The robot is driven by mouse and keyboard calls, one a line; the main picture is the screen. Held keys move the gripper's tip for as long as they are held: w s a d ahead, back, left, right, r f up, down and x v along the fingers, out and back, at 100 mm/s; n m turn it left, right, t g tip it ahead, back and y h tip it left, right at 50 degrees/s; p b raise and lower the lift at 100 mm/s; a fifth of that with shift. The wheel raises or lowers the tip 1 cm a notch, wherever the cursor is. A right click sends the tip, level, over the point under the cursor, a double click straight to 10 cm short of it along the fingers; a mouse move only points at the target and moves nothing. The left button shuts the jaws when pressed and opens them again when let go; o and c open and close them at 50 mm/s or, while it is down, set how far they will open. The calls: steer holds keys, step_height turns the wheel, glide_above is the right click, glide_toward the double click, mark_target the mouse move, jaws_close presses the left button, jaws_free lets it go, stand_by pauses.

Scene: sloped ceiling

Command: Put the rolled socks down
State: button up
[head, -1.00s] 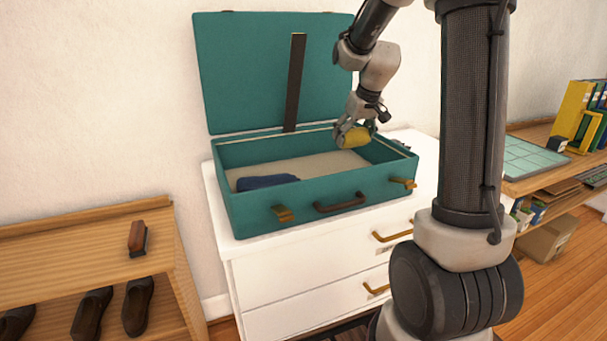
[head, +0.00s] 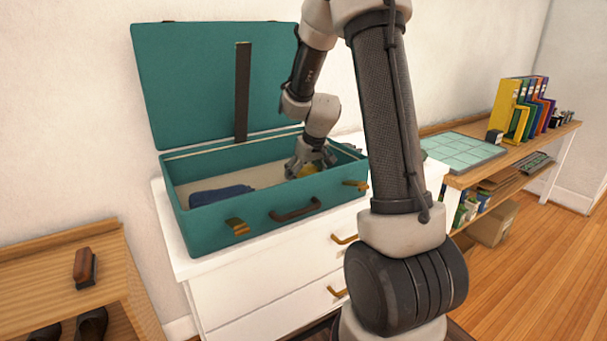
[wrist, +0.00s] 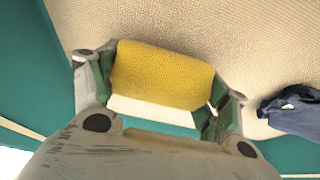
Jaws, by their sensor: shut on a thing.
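The rolled socks are a yellow roll (wrist: 163,73), held between the two fingers of my gripper (wrist: 158,98) in the wrist view. In the head view my gripper (head: 310,165) is down inside the open teal suitcase (head: 262,225), toward its right part, and the yellow socks (head: 308,171) show only partly behind the fingers. The beige lining of the suitcase lies beyond the socks in the wrist view. Whether the socks touch the lining I cannot tell.
A folded dark blue cloth (head: 221,194) lies in the left part of the suitcase; it also shows in the wrist view (wrist: 293,110). The suitcase stands on a white dresser (head: 270,282). Its raised lid (head: 200,85) is behind. Lining between cloth and gripper is clear.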

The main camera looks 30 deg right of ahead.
steer(key=shift+f, duration=0.15)
steer(key=o, duration=1)
steer(key=v, duration=1.2)
steer(key=s+a+r, duration=0.1)
steer(key=s+r, duration=0.1)
steer(key=s, duration=0.1)
steer(key=s+a+r, duration=0.2)
steer(key=s, duration=0.2)
steer(key=s+a+r, duration=0.2)
steer(key=s, duration=0.1)
steer(key=shift+s+r, duration=0.1)
steer(key=shift+s, duration=0.15)
steer(key=s+a, duration=0.2)
steer(key=s, duration=1.3)
steer(key=shift+s+a, duration=0.25)
steer(key=shift+s, duration=0.05)
steer(key=shift+r, duration=0.1)
